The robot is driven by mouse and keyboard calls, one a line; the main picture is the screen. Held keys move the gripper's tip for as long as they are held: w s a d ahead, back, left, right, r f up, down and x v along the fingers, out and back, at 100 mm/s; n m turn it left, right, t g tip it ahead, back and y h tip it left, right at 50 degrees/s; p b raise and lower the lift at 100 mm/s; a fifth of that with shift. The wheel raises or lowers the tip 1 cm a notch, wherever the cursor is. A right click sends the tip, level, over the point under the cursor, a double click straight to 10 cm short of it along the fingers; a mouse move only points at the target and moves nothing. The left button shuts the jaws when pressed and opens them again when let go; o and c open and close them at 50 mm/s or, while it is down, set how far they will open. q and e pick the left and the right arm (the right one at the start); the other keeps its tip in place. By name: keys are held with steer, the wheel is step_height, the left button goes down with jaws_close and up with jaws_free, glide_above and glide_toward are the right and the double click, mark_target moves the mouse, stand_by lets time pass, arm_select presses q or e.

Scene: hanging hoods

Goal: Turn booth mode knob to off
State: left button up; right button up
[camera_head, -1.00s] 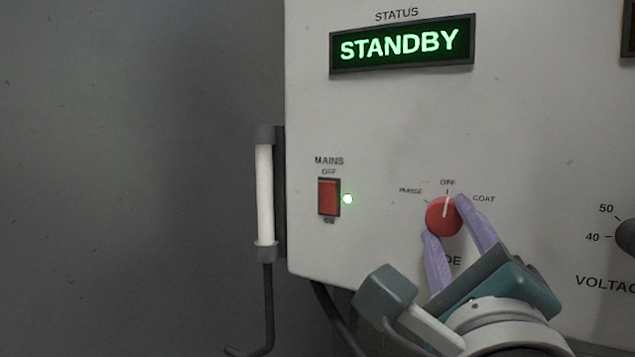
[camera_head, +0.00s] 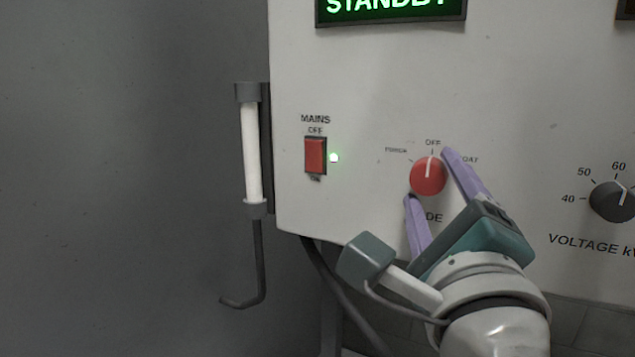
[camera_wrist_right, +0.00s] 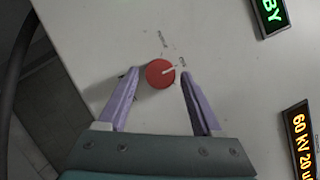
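The booth mode knob (camera_head: 427,178) is a round red knob with a white pointer line on the pale panel. Its pointer points up at the OFF mark, between PURGE at left and COAT at right. My right gripper (camera_head: 428,174) has its two purple fingers on either side of the knob, covering part of the label below. In the right wrist view the knob (camera_wrist_right: 158,75) sits between the fingertips with a small gap on each side, so the gripper is open around it. My left gripper is not in view.
A green STANDBY display (camera_head: 390,8) is above. A voltage knob (camera_head: 612,201) is at the right. A white-sleeved handle (camera_head: 251,150) hangs at the panel's left side.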

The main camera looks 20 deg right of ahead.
steer(key=shift+o, duration=0.6)
steer(key=shift+s+a+f, duration=0.15)
steer(key=shift+s+a, duration=0.05)
steer(key=shift+s, duration=0.05)
steer(key=b+v, duration=0.3)
steer(key=v, duration=0.6)
steer(key=shift+s, duration=0.15)
steer(key=shift+a, duration=0.1)
